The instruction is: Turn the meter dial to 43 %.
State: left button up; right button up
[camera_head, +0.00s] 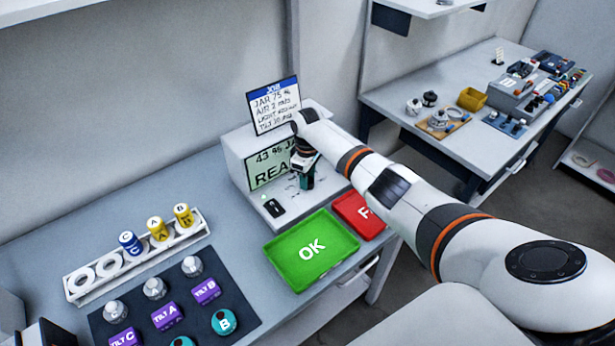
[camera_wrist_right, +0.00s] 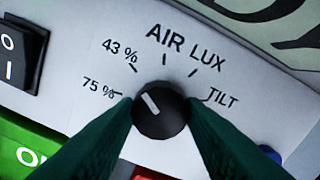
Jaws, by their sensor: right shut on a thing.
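My left gripper is out of view.
A black rocker switch (camera_head: 273,208) sits left of the dial. A green OK tray (camera_head: 330,229) and a red tray (camera_head: 352,204) lie before the meter. A white rack (camera_head: 75,287) with coloured jars and a dark mat (camera_head: 236,301) with several parts are at left.

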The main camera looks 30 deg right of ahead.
jog(key=shift+w+r, duration=0.1)
dwell(0.3)
jog(key=o, duration=1)
notch_tip(320, 180, up, 12)
jog(key=shift+f+b, duration=0.1)
jog(key=shift+b, duration=1.05)
